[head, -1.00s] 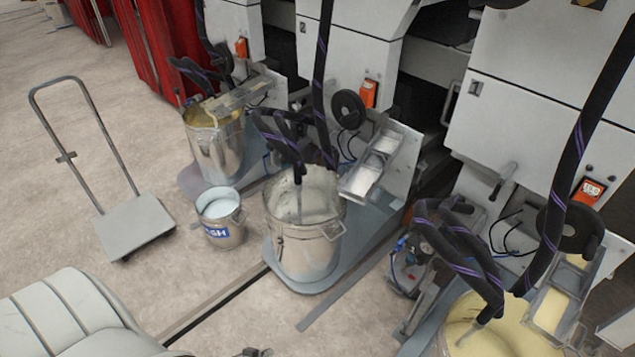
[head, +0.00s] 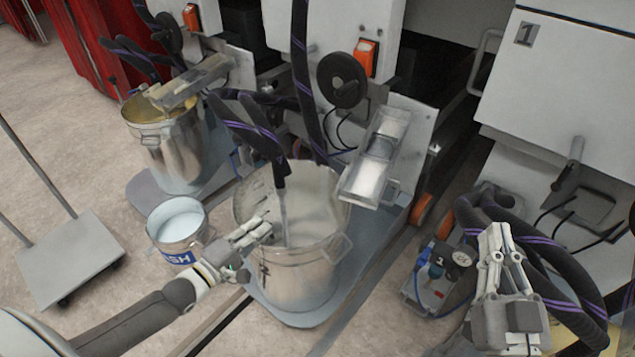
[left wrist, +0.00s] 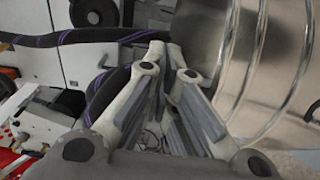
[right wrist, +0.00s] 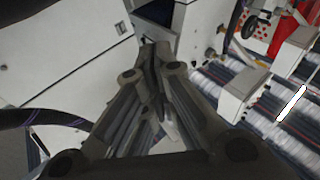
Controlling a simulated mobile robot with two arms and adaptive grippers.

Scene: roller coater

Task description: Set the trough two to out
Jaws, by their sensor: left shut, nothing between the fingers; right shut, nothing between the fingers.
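The trough (head: 374,160) on the middle unit is a pale metal tray with sections, tilted down over the right rim of a steel bucket (head: 295,275). No number shows on this unit. A black handwheel (head: 342,80) is behind it. My left gripper (head: 264,228) is shut and empty in front of the bucket, left of and below the trough. The left wrist view shows its closed fingers (left wrist: 172,58) beside a shiny steel bucket (left wrist: 268,60). My right gripper (head: 496,238) is shut and empty, right of the trough, in front of the right unit's hoses.
A panel marked 1 (head: 530,33) is on the right unit. Black hoses (head: 255,130) hang into the middle bucket. A smaller bucket (head: 178,235) and a cart (head: 70,255) stand left. A pump (head: 437,270) sits between the middle and right units. Some floor at left is clear.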

